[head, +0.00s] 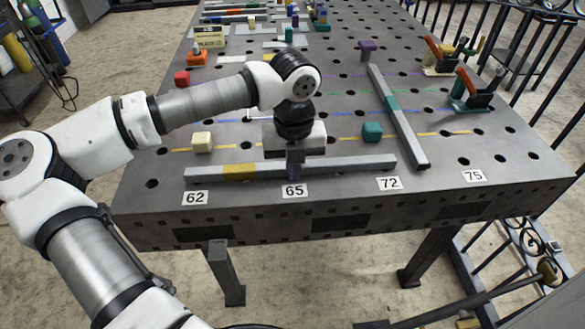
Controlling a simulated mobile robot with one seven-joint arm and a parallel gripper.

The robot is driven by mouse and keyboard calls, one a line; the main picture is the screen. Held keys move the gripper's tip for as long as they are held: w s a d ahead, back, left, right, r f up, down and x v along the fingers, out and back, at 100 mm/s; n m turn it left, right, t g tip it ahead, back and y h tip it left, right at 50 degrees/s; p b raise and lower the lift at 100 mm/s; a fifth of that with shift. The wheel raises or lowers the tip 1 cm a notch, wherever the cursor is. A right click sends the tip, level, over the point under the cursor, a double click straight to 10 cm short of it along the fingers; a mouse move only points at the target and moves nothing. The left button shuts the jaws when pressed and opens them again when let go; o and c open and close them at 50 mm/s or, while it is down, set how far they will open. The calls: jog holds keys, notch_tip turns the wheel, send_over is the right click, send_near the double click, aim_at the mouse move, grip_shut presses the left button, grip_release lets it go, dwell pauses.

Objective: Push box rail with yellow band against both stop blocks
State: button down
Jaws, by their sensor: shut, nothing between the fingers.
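The box rail with the yellow band (345,164) lies along the near edge of the table, its yellow band left of its middle. A cream block (202,142) and a teal block (372,131) sit on the orange line beyond the rail; they look like the stop blocks. A strip of bare table shows between the rail and each block. My gripper (293,173) is shut and points down at the rail's middle. Its fingertips cover part of the rail's near face; whether they touch it I cannot tell.
Another grey rail with a teal band (405,128) lies lengthwise to the right, close to the first rail's right end. Toggle clamps (472,92) stand at the right edge. A red block (182,78) and a purple block (367,47) sit farther back. Number labels line the near edge.

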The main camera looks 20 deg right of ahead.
jog(key=shift+w+d+b, duration=0.15)
jog(key=shift+w+d, duration=0.15)
jog(key=shift+w, duration=0.75)
jog(key=shift+w+d+b, duration=0.2)
jog(key=shift+w+d, duration=0.1)
jog(key=shift+w, duration=0.8)
jog(key=shift+w+d+b, duration=0.15)
jog(key=shift+w+d, duration=0.15)
jog(key=shift+w, duration=0.75)
jog(key=shift+s, duration=0.15)
jog(key=shift+s+a+b, duration=0.2)
jog(key=shift+s+b, duration=0.05)
jog(key=shift+s, duration=0.3)
jog(key=shift+s+a+b, duration=0.15)
jog(key=shift+s+b, duration=0.05)
jog(key=shift+s, duration=0.35)
notch_tip(320, 180, up, 8)
jog(key=p, duration=0.4)
